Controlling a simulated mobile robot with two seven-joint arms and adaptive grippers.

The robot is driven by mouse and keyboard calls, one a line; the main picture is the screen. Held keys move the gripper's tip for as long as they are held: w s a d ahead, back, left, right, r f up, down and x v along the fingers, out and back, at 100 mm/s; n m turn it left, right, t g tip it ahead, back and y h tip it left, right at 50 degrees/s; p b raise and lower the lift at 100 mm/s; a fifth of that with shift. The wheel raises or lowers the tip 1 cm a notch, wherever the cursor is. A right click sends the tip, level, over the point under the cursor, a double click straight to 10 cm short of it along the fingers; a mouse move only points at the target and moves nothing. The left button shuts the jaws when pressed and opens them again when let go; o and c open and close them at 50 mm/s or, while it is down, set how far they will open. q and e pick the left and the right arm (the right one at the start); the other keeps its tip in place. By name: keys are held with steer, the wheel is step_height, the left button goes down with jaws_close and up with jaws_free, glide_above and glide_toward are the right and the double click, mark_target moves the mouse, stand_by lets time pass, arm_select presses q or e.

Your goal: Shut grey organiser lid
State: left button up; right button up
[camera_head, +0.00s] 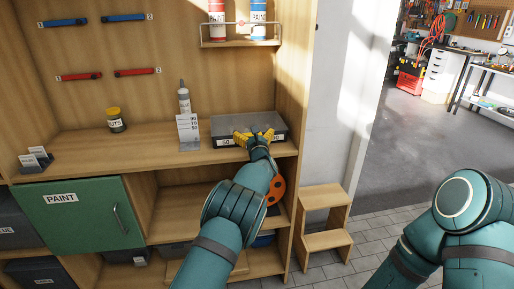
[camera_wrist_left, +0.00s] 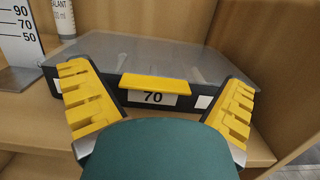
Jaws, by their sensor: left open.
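The grey organiser (camera_head: 225,124) stands on the workbench shelf at the right, beside the cabinet's side wall. Its translucent grey lid (camera_wrist_left: 150,55) lies flat over the dark box, with no clear gap visible. A yellow tab (camera_wrist_left: 155,87) sits at the front middle edge, above a label reading 70. My left gripper (camera_head: 254,138) is at the organiser's front. In the left wrist view, its yellow-padded fingers (camera_wrist_left: 158,104) are spread wide, one on each side of the tab, with nothing between them. I cannot tell whether they touch the box. My right gripper is out of view.
A white numbered stand (camera_head: 188,131) and a sealant tube (camera_head: 184,98) are just left of the organiser. A yellow-lidded jar (camera_head: 116,120) stands farther left. A wooden step stool (camera_head: 325,225) is on the floor at the right. The shelf between jar and stand is clear.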

arm_select(q)
steer(key=v, duration=0.9)
steer(key=shift+s, duration=0.3)
steer(key=shift+f, duration=0.1)
steer(key=s+a+f+n+g+y, duration=0.1)
steer(key=s+a+f+n+g, duration=0.4)
steer(key=f, duration=0.5)
steer(key=s+a+f+n+g+y, duration=0.1)
steer(key=s+a+f+n+g, duration=0.2)
steer(key=s+a+f+g, duration=0.35)
steer(key=s+f+n+g+h, duration=0.4)
steer(key=s+f+n, duration=0.2)
steer(key=s+f, duration=0.7)
steer(key=s+d+n+h, duration=0.3)
steer(key=s+d+n, duration=0.1)
steer(key=s+n, duration=0.5)
steer(key=s+d+f+n+g+h, duration=0.1)
steer(key=s+d+n+h, duration=0.3)
steer(key=s+n, duration=0.6)
steer(key=shift+d+n, duration=0.25)
steer(key=shift+n, duration=0.45)
